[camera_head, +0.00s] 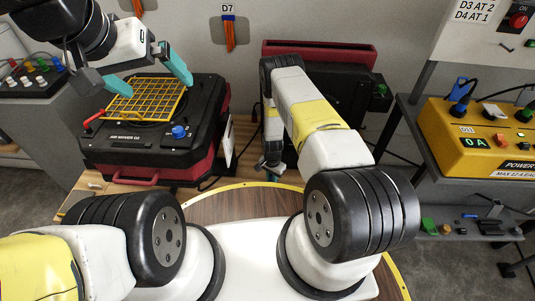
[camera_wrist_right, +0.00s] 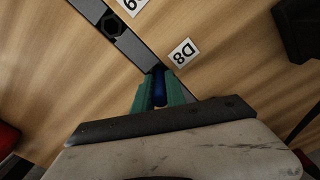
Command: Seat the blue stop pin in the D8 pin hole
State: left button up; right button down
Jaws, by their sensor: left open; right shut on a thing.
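In the right wrist view, my right gripper (camera_wrist_right: 160,92) has its teal fingers shut on the blue stop pin (camera_wrist_right: 158,84). The pin is over the dark strip, beside the D8 label (camera_wrist_right: 183,53). The fingers and pin cover the D8 hole, so I cannot tell whether the pin is in it. In the head view my right gripper (camera_head: 272,174) shows only in part, low over the bench behind my arm. My left gripper (camera_head: 146,76) is open, with its teal fingers apart above the yellow grid on the black machine.
The strip (camera_wrist_right: 135,45) has another dark hole (camera_wrist_right: 112,25) further up left. The black machine (camera_head: 150,135) carries the yellow grid (camera_head: 145,100) and a blue knob (camera_head: 179,131). A yellow power unit (camera_head: 450,140) stands at the right. Orange pieces (camera_head: 229,34) hang under the D7 sign.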

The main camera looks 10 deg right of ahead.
jog(key=c, duration=1.4)
grip_release()
jog(key=shift+f, duration=0.1)
jog(key=shift+o, duration=0.2)
